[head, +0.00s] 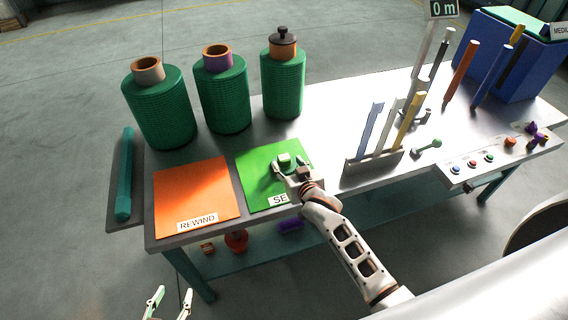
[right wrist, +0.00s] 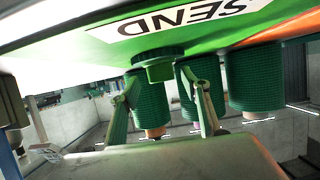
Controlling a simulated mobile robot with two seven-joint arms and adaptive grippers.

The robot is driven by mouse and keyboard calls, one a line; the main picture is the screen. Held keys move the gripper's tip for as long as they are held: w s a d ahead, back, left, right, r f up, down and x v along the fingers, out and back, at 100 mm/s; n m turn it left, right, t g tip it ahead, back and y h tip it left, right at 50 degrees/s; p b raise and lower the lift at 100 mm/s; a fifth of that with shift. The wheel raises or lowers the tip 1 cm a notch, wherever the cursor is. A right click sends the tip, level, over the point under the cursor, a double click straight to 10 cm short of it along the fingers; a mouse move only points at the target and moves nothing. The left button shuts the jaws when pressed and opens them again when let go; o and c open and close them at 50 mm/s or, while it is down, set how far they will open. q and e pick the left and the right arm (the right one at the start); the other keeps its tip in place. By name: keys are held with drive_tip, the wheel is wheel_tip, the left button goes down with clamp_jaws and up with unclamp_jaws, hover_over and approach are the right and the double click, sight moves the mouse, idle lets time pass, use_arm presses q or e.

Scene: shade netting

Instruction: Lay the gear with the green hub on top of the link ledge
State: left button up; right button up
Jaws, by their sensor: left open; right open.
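A gear with a green hub (right wrist: 160,72) shows in the right wrist view, its dark toothed disc against the green SEND mat. In the head view the pale green hub (head: 284,159) shows on the mat, and the gripper hides part of the gear. My right gripper (head: 291,165) is open over the mat, its fingers on either side of the hub; I cannot tell if they touch it. My left gripper (head: 172,294) is open and empty at the bottom left, off the table. I cannot identify the link ledge with certainty.
An orange REWIND mat (head: 196,190) lies left of the green SEND mat (head: 256,180). Several green netting rolls stand behind. A rack of slanted bars (head: 376,160) stands right of my gripper, with a button panel (head: 485,163) further right. Loose parts sit on the lower shelf (head: 262,252).

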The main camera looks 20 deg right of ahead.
sight(286, 160)
drive_tip(key=shift+b+x, duration=0.3)
drive_tip(key=shift+x, duration=2.05)
drive_tip(key=shift+a+r, duration=0.1)
clamp_jaws()
drive_tip(key=shift+r, duration=0.1)
drive_tip(key=shift+r, duration=0.1)
